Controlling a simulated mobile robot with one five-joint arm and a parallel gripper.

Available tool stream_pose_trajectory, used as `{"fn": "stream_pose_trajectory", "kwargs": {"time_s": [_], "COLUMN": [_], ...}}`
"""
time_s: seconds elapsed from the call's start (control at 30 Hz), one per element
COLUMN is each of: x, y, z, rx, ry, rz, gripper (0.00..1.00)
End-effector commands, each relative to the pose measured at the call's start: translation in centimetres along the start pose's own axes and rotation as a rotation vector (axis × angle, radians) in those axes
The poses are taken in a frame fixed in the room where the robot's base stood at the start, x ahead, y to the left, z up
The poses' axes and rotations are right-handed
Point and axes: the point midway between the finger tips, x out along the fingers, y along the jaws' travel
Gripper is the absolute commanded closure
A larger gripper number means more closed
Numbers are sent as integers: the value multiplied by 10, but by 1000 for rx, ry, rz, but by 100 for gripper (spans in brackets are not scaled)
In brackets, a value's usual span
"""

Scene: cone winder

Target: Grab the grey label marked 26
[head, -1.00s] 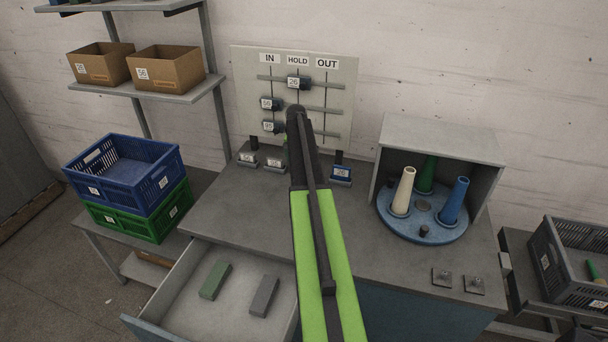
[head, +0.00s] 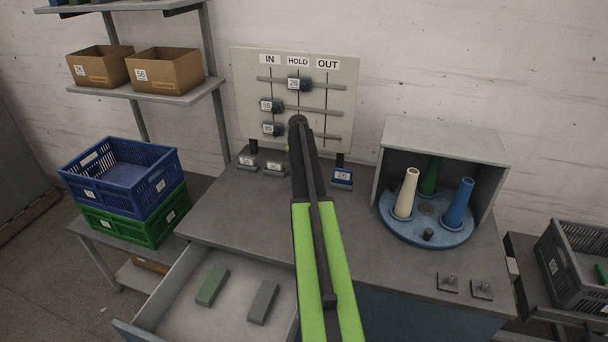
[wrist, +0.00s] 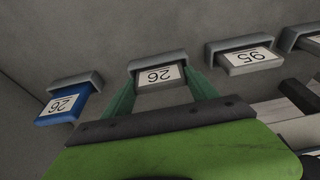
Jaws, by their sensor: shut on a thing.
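The grey label marked 26 (wrist: 158,76) sits in the middle of the wrist view, with its white number plate facing me. The green fingers of my gripper (wrist: 163,87) are on its two sides, shut on it. It looks still in line with the row of labels; whether it is lifted I cannot tell. A blue label marked 26 (wrist: 64,106) is beside it, and also shows in the head view (head: 342,178). A grey label marked 95 (wrist: 250,60) is on the other side. In the head view my arm hides the grey 26 and my gripper.
Behind the labels stands a board (head: 343,75) with IN, HOLD and OUT columns and dark numbered tags. A blue turntable (head: 415,235) with cones stands right. An open drawer (head: 200,320) holds two blocks. Blue (head: 125,190) and green (head: 150,230) crates stand left.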

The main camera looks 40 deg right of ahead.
Motion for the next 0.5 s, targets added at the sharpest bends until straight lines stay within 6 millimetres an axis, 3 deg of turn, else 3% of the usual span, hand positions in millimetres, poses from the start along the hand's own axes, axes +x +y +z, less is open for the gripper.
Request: {"fn": "stream_pose_trajectory", "kwargs": {"time_s": [0.27, 0.5], "x": [-2, -26], "y": [0, 0], "z": [0, -7], "rx": [0, 0], "ry": [0, 0], "rz": [0, 0], "gripper": [72, 72]}}
